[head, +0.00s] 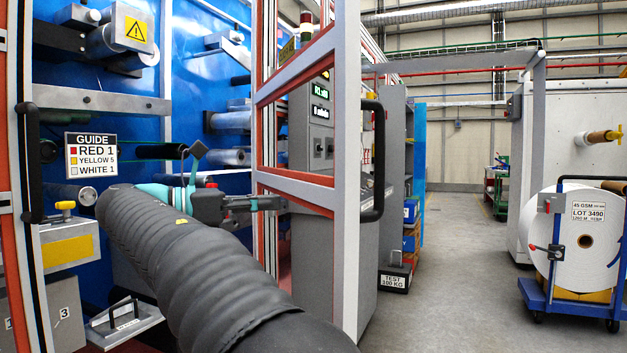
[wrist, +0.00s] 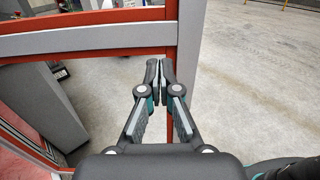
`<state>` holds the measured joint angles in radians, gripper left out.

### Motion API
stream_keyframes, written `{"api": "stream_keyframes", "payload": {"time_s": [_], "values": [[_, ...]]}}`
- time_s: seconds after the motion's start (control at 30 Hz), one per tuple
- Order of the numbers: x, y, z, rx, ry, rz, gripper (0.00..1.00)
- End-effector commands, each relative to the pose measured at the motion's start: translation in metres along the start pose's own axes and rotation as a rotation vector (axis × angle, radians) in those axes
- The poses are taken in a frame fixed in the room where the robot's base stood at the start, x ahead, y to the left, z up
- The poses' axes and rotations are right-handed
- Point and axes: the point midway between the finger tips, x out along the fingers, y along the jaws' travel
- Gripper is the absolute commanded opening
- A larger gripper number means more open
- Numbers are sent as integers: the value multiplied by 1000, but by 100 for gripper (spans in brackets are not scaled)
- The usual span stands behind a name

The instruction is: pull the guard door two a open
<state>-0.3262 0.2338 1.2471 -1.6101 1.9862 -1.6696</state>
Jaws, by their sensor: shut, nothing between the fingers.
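A guard door (head: 345,180) with a grey and red frame stands swung out from the machine, with a black bar handle (head: 373,160) on its outer edge. I cannot read a label showing it is two a. My gripper (head: 278,203) is shut and empty, at the door's inner side and away from the handle. In the wrist view my gripper (wrist: 159,70) has its fingertips together in front of the door's red and grey frame (wrist: 187,50). I cannot tell whether they touch it. The handle is out of the wrist view.
Another guard door edge with a black handle (head: 28,160) stands at the far left. A guide sign (head: 91,155) hangs before the blue machine wall. A blue cart (head: 570,300) with a white roll stands at the right. The grey floor (head: 450,290) between is clear.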

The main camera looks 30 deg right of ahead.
Motion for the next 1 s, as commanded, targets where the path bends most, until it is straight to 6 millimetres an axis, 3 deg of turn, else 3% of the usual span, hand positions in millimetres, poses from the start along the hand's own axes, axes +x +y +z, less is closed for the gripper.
{"api": "stream_keyframes", "payload": {"time_s": [0.2,0.5,1.0], "values": [[43,-1,-1,1,0,-4,0],[82,0,-1,1,0,-2,0],[90,0,0,0,0,1,0]]}}
